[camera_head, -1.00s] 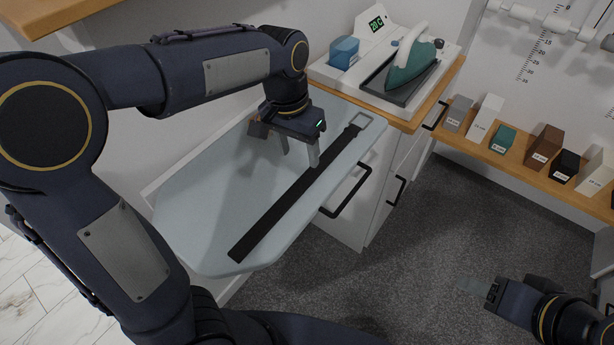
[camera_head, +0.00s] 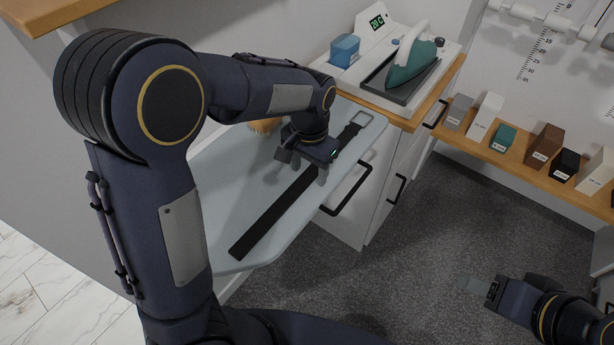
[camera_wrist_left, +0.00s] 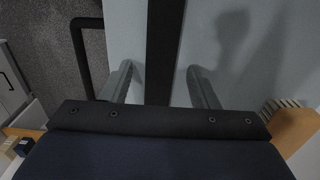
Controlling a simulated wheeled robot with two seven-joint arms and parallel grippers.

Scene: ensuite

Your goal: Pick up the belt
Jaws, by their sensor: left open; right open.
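A long black belt (camera_head: 270,217) with a metal buckle (camera_head: 361,119) lies flat along the pale ironing board (camera_head: 228,172). My left gripper (camera_head: 308,172) is over the belt's middle part, and its body hides a stretch of the belt in the head view. In the left wrist view the belt (camera_wrist_left: 163,50) runs between the two open fingers (camera_wrist_left: 160,88), with a gap on each side. Whether the fingertips touch the board cannot be told. My right gripper (camera_head: 478,287) is open and empty above the floor at the lower right, far from the belt.
A wooden brush (camera_head: 265,126) lies on the board behind the left gripper. A green iron (camera_head: 410,62) and a blue container (camera_head: 344,50) stand on the counter beyond. A black handle (camera_head: 348,190) sticks out beside the board. Several boxes (camera_head: 545,145) line a shelf at right.

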